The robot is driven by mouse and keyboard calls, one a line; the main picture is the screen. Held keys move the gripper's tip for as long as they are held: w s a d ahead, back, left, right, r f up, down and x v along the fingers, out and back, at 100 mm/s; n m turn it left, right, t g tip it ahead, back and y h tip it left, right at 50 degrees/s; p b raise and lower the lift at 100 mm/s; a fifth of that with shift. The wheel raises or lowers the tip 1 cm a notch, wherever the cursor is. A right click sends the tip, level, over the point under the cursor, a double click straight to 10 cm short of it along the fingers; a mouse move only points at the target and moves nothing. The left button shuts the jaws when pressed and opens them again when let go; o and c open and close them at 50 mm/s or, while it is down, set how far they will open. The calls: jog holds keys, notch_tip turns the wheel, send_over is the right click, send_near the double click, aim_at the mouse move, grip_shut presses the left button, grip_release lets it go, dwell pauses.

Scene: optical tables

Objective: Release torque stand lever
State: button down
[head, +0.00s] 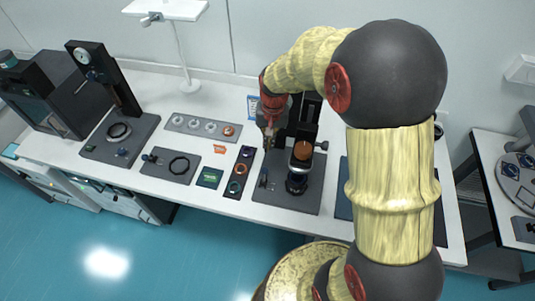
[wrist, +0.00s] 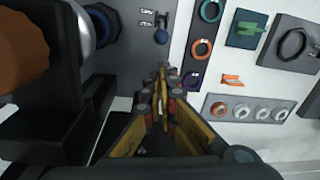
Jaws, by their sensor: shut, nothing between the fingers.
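The torque stand (head: 319,190) is a dark upright on a grey base plate near the middle of the bench. It carries an orange-brown round part over a silver ring, both large at the left of the wrist view (wrist: 82,30). A small lever with a dark blue ball end (wrist: 161,37) stands on the base plate; it also shows at the plate's left side in the head view (head: 263,180). My gripper (head: 268,143) is above the plate's left rear, beside the upright. Its fingers (wrist: 162,78) are shut and empty, apart from the blue ball.
A dark strip with coloured rings (head: 238,170) lies left of the stand. A grey tray with several round pieces (head: 203,126), an orange tag (head: 220,150) and a gauge stand (head: 106,75) are farther left. White bench top is clear between them.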

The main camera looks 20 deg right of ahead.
aim_at(264, 169)
jog(key=f, duration=0.3)
jog(key=f+b, duration=0.1)
jog(key=f, duration=0.5)
jog(key=shift+w+a+f, duration=0.2)
jog(key=shift+a+f, duration=0.05)
jog(key=shift+f, duration=0.1)
jog(key=shift+s+r+b, duration=0.1)
jog(key=shift+b, duration=0.35)
jog(key=shift+s+a+r+h, duration=0.1)
jog(key=shift+h, duration=0.2)
jog(key=shift+s+a+r+t+h+b, duration=0.3)
jog(key=shift+t+b, duration=0.3)
jog(key=shift+t, duration=0.2)
jog(key=shift+s+a+r+t+h+b, duration=0.3)
jog(key=shift+s+t+h+b, duration=0.1)
jog(key=shift+t+b, duration=0.15)
jog(key=shift+s+a+r+b, duration=0.3)
jog(key=shift+s+a+b, duration=0.15)
jog(key=shift+s, duration=0.2)
jog(key=shift+s+a+r+b, duration=0.25)
jog(key=shift+s+a+b, duration=0.2)
jog(key=shift+s, duration=0.15)
jog(key=shift+d, duration=0.1)
jog(key=shift+r, duration=0.2)
